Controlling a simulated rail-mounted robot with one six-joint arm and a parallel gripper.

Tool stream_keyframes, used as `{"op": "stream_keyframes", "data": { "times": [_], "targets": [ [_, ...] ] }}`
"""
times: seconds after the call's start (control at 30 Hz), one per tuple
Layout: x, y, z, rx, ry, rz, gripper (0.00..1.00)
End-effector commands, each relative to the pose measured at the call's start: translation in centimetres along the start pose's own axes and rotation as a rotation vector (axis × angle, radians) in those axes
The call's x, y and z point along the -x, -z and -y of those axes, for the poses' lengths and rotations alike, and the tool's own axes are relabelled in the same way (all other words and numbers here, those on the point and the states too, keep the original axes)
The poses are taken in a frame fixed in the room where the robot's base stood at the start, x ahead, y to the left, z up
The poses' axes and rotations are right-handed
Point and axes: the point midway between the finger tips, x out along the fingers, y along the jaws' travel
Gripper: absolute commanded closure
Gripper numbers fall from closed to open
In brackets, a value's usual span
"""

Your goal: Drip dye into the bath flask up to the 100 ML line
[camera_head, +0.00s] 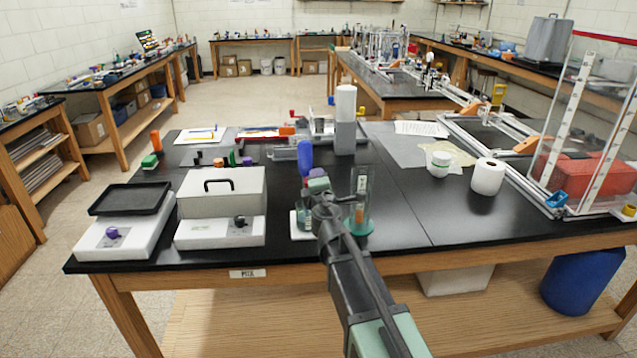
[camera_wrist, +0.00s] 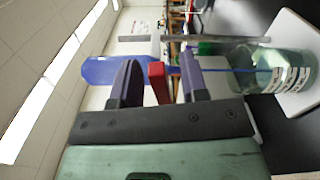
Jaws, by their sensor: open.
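The blue dye reservoir (camera_head: 305,157) stands upright beyond my gripper (camera_head: 318,182). In the wrist view, which is turned sideways, the reservoir (camera_wrist: 103,70) is at the left. A red tap handle (camera_wrist: 158,84) sits between the two purple fingers of my gripper (camera_wrist: 158,85), which are apart. A thin blue line (camera_wrist: 228,70) runs from below the tap into the clear bath flask (camera_wrist: 262,75); I cannot tell stem from stream. The flask has white markings and a greenish tint. It stands on a white plate (camera_wrist: 302,35). The liquid level is too unclear to read against the lines.
A green-based glass vessel (camera_head: 360,222) stands right of my arm. Two white instruments (camera_head: 125,232) (camera_head: 220,232) are at the left. A paper roll (camera_head: 488,176) and a jar (camera_head: 440,164) stand at the right. The bench's right front is clear.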

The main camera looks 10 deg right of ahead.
Motion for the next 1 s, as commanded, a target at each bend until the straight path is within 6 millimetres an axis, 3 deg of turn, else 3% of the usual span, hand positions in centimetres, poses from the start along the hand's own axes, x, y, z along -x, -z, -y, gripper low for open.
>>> {"op": "stream_keyframes", "data": {
  "times": [0.17, 0.43, 0.73, 1.0],
  "targets": [
    [0.07, -0.01, 0.0, 0.0, 0.0, 0.0, 0.61],
    [0.08, -0.01, 0.0, 0.0, 0.0, 0.0, 1.0],
    [0.09, 0.0, -0.09, 0.018, 0.0, 0.0, 1.0],
    [0.11, 0.02, -0.54, 0.135, 0.0, 0.0, 1.0]
  ]
}}
